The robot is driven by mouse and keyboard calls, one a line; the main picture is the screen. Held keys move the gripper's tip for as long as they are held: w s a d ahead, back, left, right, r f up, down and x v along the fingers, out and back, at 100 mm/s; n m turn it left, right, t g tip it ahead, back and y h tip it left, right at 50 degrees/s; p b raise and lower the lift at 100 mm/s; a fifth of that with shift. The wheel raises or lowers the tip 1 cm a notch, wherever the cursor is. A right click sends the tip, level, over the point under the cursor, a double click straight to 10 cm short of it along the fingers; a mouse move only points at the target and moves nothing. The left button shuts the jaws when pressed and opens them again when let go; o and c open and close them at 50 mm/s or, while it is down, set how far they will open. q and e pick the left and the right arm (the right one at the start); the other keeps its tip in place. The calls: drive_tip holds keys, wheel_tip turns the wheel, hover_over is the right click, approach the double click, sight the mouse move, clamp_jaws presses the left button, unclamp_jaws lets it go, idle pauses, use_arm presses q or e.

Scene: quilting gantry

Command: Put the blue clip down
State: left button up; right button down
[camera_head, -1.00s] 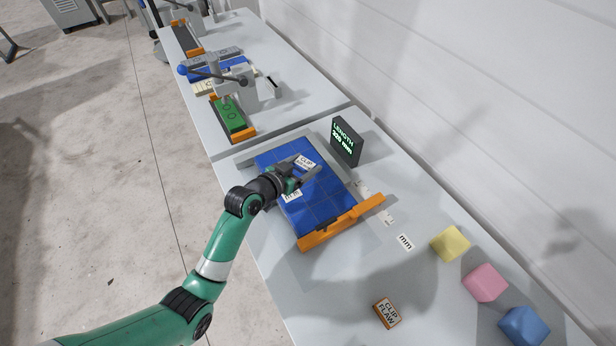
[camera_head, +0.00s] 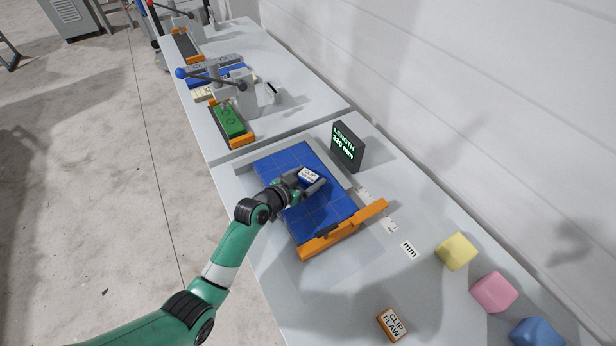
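A small block with a white label reading "CLIP" (camera_head: 309,174) and darker, bluish sides is the blue clip. It sits between the fingers of my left gripper (camera_head: 306,184), which appears shut on it. The clip and gripper are over the blue gridded mat (camera_head: 322,207). The view from above does not show clearly how high the clip is over the mat. Part of the clip's lower side is hidden by the fingers. My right gripper is not in view.
An orange bar (camera_head: 345,229) runs along the mat's near edge. A black length display (camera_head: 347,147) stands behind the mat. An orange "CLIP FLAW" block (camera_head: 392,324) and yellow (camera_head: 456,251), pink (camera_head: 494,291) and blue (camera_head: 537,333) blocks are nearer, with bare table between.

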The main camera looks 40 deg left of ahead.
use_arm(q)
drive_tip(key=shift+o, duration=0.8)
drive_tip(key=shift+s+r+p, duration=0.2)
drive_tip(key=shift+r+p, duration=0.1)
drive_tip(key=shift+r, duration=0.05)
drive_tip(key=p+v, duration=0.3)
drive_tip(key=v, duration=0.8)
drive_tip(key=shift+s+d, duration=0.1)
drive_tip(key=shift+s, duration=0.2)
